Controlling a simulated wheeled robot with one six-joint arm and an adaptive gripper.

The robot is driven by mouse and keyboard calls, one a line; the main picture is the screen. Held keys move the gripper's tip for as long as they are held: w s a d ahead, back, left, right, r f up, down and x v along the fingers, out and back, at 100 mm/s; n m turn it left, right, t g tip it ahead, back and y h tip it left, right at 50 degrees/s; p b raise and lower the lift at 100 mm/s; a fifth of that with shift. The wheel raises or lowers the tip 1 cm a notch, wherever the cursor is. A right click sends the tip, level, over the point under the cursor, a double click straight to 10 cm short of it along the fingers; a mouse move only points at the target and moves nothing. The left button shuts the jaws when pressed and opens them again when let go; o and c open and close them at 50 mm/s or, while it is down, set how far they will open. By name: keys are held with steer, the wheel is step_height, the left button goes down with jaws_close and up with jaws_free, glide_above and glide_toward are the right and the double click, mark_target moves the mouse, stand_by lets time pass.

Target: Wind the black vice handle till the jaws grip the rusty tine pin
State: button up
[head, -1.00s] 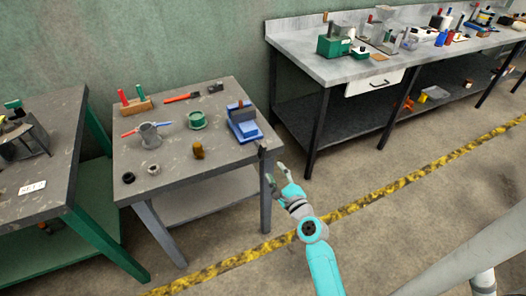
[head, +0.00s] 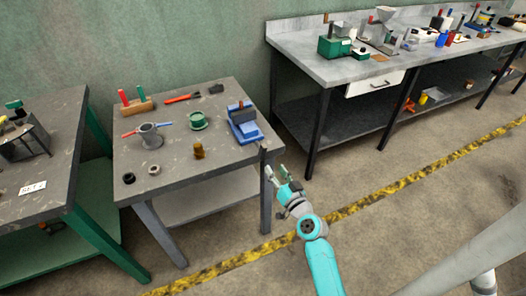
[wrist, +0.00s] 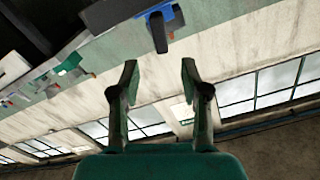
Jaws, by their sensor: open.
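In the wrist view a dark bar (wrist: 158,33) hangs in front of the blue body (wrist: 170,14), beyond my fingers. My gripper (head: 276,172) is open and empty, just below and right of the bar, apart from it. It also shows in the wrist view (wrist: 158,66). I cannot make out the rusty tine pin or the jaw gap.
The small table (head: 180,172) also holds a brown piece (head: 198,151), a green spool (head: 198,121), a grey pot (head: 150,137) and two rings. A long grey bench (head: 320,66) stands behind to the right.

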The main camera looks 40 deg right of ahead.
mark_target(265, 153)
steer(key=shift+n, duration=0.9)
steer(key=x, duration=1.1)
steer(key=shift+s, duration=0.1)
jaws_close()
